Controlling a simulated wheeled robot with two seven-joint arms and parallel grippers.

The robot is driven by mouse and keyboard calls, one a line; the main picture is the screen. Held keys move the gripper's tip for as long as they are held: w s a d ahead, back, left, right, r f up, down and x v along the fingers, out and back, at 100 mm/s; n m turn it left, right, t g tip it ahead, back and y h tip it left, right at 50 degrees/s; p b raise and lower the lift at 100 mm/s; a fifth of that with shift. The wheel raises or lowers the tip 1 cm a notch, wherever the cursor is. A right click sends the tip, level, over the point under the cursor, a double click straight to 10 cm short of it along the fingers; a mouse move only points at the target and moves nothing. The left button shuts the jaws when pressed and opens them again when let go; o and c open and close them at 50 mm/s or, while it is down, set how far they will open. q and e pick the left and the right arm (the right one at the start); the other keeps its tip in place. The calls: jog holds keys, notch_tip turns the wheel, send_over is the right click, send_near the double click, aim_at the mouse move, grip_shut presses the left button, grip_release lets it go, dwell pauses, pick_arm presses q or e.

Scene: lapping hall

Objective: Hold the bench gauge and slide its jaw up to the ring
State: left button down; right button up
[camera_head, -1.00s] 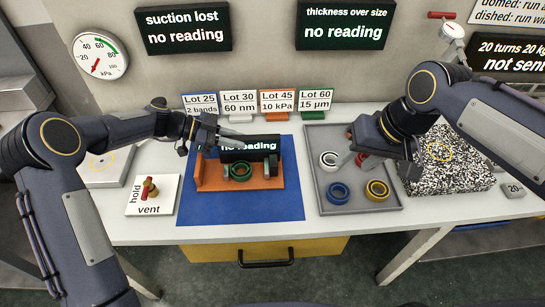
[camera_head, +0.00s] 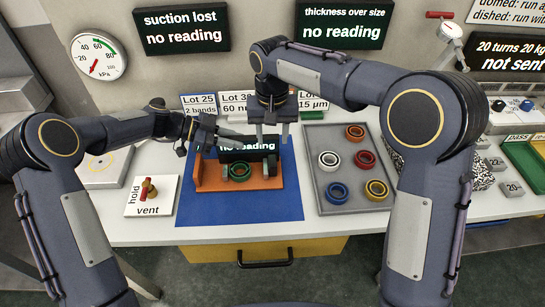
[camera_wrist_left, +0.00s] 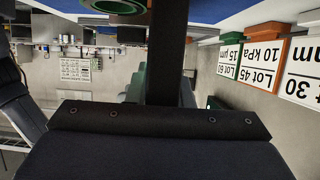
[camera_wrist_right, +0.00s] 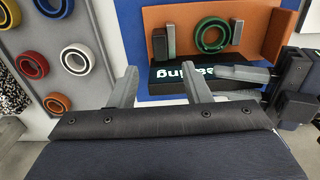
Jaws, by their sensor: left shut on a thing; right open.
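The bench gauge has an orange base (camera_head: 212,182) on a blue mat and a black display (camera_head: 236,155) reading "no reading". A green ring (camera_head: 238,171) lies on the base, close to a small grey post at its left. The dark jaw block (camera_head: 270,168) stands to the ring's right; the right wrist view shows a gap between ring (camera_wrist_right: 212,35) and jaw (camera_wrist_right: 160,42). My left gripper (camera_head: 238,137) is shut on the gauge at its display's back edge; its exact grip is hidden. My right gripper (camera_head: 271,137) is open and empty, above and behind the gauge's right part.
A grey tray (camera_head: 322,192) at the right holds several coloured rings. Lot cards (camera_head: 199,104) stand behind the mat. The hold/vent valve plate (camera_head: 150,208) lies at the left. A speckled block (camera_head: 480,170) is partly hidden behind my right arm. The mat's front is clear.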

aim_at(272, 161)
notch_tip(272, 161, down, 9)
jog(key=shift+r, duration=0.1)
dwell(0.3)
grip_shut()
